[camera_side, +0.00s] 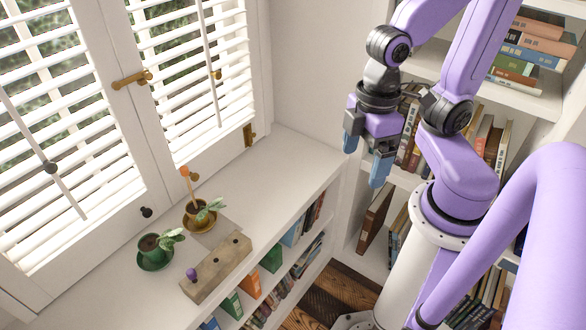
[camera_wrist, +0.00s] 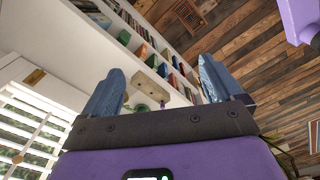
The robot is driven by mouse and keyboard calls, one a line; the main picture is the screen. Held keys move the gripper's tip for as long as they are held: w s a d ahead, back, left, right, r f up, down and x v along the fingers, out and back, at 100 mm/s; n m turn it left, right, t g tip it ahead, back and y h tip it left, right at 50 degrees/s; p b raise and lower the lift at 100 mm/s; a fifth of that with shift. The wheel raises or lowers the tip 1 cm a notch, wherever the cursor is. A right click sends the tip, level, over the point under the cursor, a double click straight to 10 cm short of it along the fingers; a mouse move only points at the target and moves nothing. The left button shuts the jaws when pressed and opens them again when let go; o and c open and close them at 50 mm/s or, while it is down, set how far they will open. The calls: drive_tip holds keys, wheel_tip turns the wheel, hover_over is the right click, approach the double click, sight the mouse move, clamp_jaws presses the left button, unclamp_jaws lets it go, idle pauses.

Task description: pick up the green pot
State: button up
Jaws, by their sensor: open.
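The green pot (camera_side: 155,259) holds dark soil and a small leafy plant. It stands upright on a green saucer on the white shelf top, below the window at the lower left of the side view. My gripper (camera_side: 365,160) is open and empty, high up and well to the right of the pot, in front of the bookshelf. Its two blue fingers also show spread apart in the wrist view (camera_wrist: 160,72).
A mustard pot (camera_side: 192,220) with a plant and an orange-topped stick stands just behind the green pot. A wooden block (camera_side: 222,268) with a purple peg lies to its right. White window shutters (camera_side: 60,130) rise behind. The shelf top toward the far corner is clear.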

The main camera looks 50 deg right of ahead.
drive_tip(key=shift+s+d+n, duration=0.6)
drive_tip(key=shift+d, duration=0.05)
drive_tip(key=m+t, duration=0.5)
drive_tip(key=m, duration=0.5)
hover_over(150, 244)
drive_tip(key=s, duration=0.3)
drive_tip(key=shift+y, duration=0.3)
wheel_tip(150, 244, down, 26)
drive_tip(key=shift+a+r, duration=0.1)
drive_tip(key=shift+d+x, duration=0.2)
drive_tip(key=shift+x, duration=2.45)
drive_tip(key=shift+d, duration=0.1)
